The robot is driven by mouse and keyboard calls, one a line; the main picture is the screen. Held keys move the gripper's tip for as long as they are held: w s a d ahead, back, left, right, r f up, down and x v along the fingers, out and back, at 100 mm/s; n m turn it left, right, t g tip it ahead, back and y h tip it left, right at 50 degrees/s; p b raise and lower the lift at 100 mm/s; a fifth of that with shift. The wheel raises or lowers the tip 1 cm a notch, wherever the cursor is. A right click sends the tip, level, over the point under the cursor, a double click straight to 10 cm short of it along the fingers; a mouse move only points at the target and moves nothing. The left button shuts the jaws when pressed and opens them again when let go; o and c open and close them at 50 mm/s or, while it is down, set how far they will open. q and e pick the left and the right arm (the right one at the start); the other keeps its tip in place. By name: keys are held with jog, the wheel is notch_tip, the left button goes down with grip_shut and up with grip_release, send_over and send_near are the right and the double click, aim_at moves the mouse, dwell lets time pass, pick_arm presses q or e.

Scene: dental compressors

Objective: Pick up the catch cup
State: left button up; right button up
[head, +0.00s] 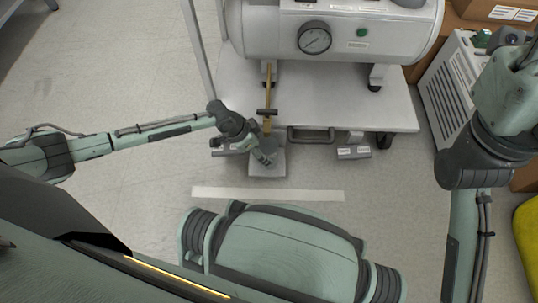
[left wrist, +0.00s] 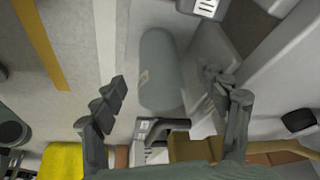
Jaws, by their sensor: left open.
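The catch cup is a grey, see-through cylinder with a small pale label. In the left wrist view the cup (left wrist: 161,75) lies between the spread fingers of my left gripper (left wrist: 172,104), with clear gaps on both sides. In the head view my left gripper (head: 250,150) is at the cup (head: 269,146) and hides part of it. The cup is on a pale square block (head: 266,166) on the floor, below the brass drain pipe (head: 268,85) with its dark valve handle (head: 267,112). My left gripper is open and empty. My right gripper cannot be made out.
The white compressor tank (head: 350,36) with a pressure gauge (head: 314,38) is above a white platform (head: 330,108). A dark handle (head: 311,135) and a grey pedal (head: 353,152) are right of the cup. A pale floor strip (head: 268,194) lies in front; floor to the left is clear.

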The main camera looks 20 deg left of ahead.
pick_arm(q)
jog(key=b+x, duration=0.1)
jog(key=x, duration=0.3)
jog(key=c, duration=1.2)
jog(key=shift+r, duration=0.2)
jog(key=shift+c, duration=0.2)
